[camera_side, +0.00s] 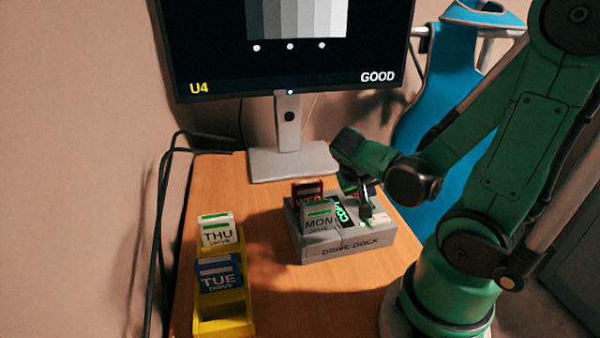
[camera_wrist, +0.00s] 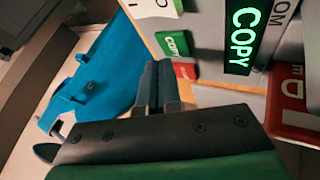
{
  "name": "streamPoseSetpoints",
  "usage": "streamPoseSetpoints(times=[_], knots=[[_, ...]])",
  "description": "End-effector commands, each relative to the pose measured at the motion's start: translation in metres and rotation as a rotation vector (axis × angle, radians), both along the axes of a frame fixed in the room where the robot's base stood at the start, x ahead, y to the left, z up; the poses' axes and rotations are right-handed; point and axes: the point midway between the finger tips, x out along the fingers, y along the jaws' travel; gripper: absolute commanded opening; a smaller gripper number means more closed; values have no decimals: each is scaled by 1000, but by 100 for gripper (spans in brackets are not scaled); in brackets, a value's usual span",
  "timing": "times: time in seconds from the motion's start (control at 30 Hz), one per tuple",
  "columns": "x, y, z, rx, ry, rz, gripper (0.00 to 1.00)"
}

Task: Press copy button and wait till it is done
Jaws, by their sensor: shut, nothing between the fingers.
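The grey drive dock (camera_side: 350,249) stands on the table and holds a pale MON drive (camera_side: 319,219) in front and a red WED drive (camera_side: 307,191) behind. Its small dark screen (camera_side: 342,211) shows green COPY text; it also shows in the wrist view (camera_wrist: 244,37). A green button (camera_wrist: 172,43) with partly hidden white lettering lies beside a red one (camera_wrist: 185,71) in the wrist view. My gripper (camera_side: 365,214) is shut and empty, pointing down over the dock's right part. Its fingertips (camera_wrist: 159,65) appear close to the buttons; I cannot tell whether they touch.
A yellow tray (camera_side: 224,324) at the left holds a white THU drive (camera_side: 217,231) and a blue TUE drive (camera_side: 219,273). The monitor (camera_side: 290,92) behind reads U4 and GOOD. Bare table lies between tray and dock.

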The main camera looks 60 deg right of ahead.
Motion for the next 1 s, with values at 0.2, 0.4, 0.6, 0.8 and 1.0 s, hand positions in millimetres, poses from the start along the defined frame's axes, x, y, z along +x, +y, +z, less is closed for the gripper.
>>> streamPoseSetpoints(times=[0.2,0.4,0.6,0.8,1.0], knots=[[0,0,3,0,0,0,0],[0,0,4,0,0,0,0],[0,0,19,0,0,0,0],[0,0,39,0,0,0,0],[0,0,52,0,0,0,0]])
